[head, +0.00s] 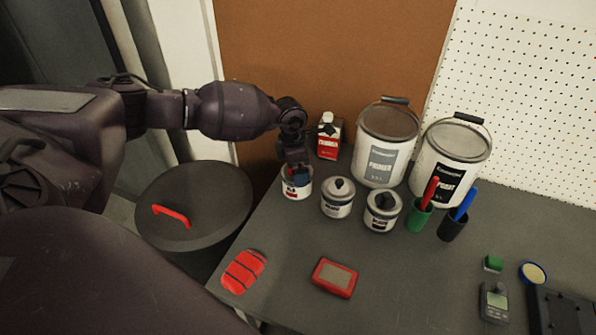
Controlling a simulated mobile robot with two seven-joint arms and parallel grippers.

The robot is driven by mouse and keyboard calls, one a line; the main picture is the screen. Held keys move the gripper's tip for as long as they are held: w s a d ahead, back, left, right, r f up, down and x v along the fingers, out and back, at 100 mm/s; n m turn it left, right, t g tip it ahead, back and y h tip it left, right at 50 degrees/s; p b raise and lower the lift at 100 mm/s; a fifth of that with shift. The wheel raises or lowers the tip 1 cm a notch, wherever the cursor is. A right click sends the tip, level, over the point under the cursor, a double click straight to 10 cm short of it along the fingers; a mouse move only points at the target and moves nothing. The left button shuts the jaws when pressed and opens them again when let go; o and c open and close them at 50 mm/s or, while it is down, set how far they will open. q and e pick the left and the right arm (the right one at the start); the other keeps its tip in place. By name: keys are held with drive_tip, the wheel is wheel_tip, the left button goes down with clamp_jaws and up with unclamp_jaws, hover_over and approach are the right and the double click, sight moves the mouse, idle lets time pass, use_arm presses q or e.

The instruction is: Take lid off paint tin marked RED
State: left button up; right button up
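Three small white paint tins stand in a row on the grey workbench. The left tin (297,191) has a label with a dark and a reddish patch; its wording is too small to read. My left gripper (298,172) points down at the top of this tin and covers most of it, so its lid and knob cannot be made out. Whether the fingers are closed on anything is hidden. The middle tin (337,206) and the right tin (382,217) have grey lids with dark knobs; their labels are unreadable. My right gripper is out of view.
Two large primer buckets (381,165) (449,178) and a red-and-white can (329,142) stand behind the tins. Green (419,217) and dark (453,226) cups with handled tools stand right. A red sanding block (334,278) and red-striped item (243,271) lie in front.

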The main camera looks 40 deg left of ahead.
use_arm(q)
drive_tip(key=shift+r, duration=0.1)
drive_tip(key=shift+c, duration=0.5)
drive_tip(key=c, duration=0.5)
drive_tip(key=shift+r, duration=0.1)
wheel_tip(320, 180, up, 7)
drive_tip(key=shift+p, duration=0.55)
wheel_tip(320, 180, up, 13)
drive_tip(key=p, duration=0.1)
